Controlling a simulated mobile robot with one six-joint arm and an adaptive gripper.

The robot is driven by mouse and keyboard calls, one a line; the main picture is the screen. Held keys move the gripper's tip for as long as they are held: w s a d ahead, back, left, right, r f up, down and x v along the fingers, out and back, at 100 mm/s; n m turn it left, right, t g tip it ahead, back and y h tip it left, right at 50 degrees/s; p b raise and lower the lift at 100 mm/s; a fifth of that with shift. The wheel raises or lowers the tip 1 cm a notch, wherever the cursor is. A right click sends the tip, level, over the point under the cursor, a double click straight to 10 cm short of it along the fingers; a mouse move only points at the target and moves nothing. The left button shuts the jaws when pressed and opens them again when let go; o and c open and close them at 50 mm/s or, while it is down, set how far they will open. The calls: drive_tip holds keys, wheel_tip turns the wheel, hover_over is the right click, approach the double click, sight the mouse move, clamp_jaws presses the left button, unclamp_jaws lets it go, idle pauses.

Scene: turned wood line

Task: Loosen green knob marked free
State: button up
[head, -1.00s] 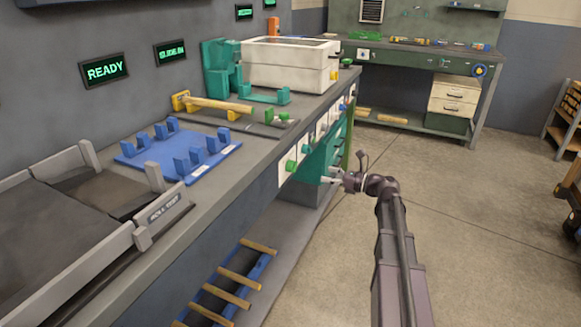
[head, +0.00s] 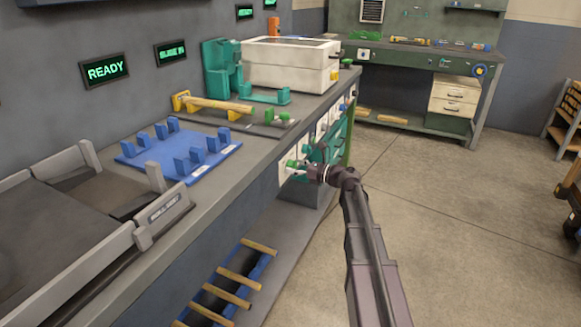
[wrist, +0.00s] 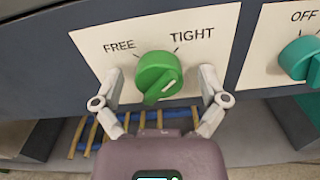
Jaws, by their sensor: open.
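The green knob (wrist: 158,75) sits on a white plate (wrist: 100,38) marked FREE at its upper left and TIGHT at its upper right. Its grip bar slants, with a pale mark at the lower right. My gripper (wrist: 160,80) is open, one finger on each side of the knob, with a visible gap on both sides. In the head view the green knob (head: 291,164) is on the bench front, and my gripper (head: 306,170) is right beside it. Contact cannot be told there.
A teal knob (wrist: 302,60) on a plate marked OFF is to the right. More knobs line the bench front. A blue rack with wooden rods (head: 225,288) is below. The floor (head: 460,230) to the right is clear.

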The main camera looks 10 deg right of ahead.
drive_tip(key=shift+c, duration=0.2)
drive_tip(key=c, duration=1.1)
drive_tip(key=shift+a, duration=0.25)
drive_tip(key=shift+d, duration=0.1)
